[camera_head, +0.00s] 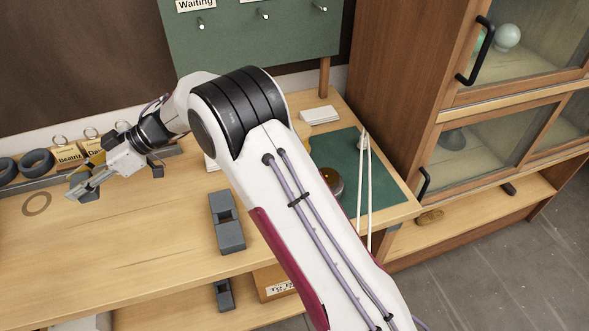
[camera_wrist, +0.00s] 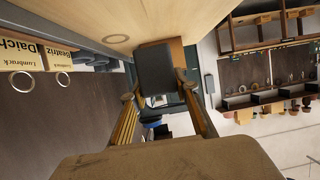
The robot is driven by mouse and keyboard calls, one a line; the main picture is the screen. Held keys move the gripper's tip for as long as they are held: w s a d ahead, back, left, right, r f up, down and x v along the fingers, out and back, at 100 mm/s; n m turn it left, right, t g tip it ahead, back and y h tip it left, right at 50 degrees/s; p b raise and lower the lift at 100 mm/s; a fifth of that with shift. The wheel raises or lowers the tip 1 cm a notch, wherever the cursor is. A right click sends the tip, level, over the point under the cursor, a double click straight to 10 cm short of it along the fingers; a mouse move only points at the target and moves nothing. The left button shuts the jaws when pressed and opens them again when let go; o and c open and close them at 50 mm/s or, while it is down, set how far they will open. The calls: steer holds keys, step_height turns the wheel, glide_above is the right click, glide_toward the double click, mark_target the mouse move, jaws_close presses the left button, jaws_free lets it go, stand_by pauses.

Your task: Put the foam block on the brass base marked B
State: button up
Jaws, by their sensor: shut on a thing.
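My gripper (camera_head: 84,186) is at the left, above the wooden bench near the name cards. In the wrist view, my gripper (camera_wrist: 160,98) is shut on a dark grey block (camera_wrist: 154,68), which looks like the foam block. It sits between the fingertips, with an orange-brown surface showing beside it. In the head view the held block is too small to make out clearly. A round brass-brown object (camera_head: 335,182) sits on the green mat at the right, partly hidden by my arm. No letter B can be read on it, so I cannot tell whether it is the marked base.
Name cards with rings (camera_head: 67,153) line the back edge. Two pale rods (camera_head: 366,190) cross the green mat (camera_head: 388,188). A glass-doored cabinet (camera_head: 400,90) stands at the right.

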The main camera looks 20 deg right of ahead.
steer(key=w+d+r+m+t, duration=0.2)
steer(key=w+d, duration=0.3)
steer(key=d, duration=0.3)
steer(key=w+d+r+m+t, duration=0.1)
steer(key=w+d+r, duration=0.25)
steer(key=d, duration=0.55)
steer(key=w+d+r+m+t+h, duration=0.2)
steer(key=d+m+t, duration=0.15)
steer(key=d, duration=1.45)
steer(key=s+d+r+m+t+h, duration=0.15)
steer(key=s+d, duration=0.35)
steer(key=d, duration=0.5)
steer(key=s+d+m+t+h, duration=0.15)
steer(key=s+d, duration=0.35)
steer(key=d, duration=0.5)
steer(key=s+f+y, duration=0.1)
steer(key=s, duration=0.9)
steer(key=shift+f, duration=0.4)
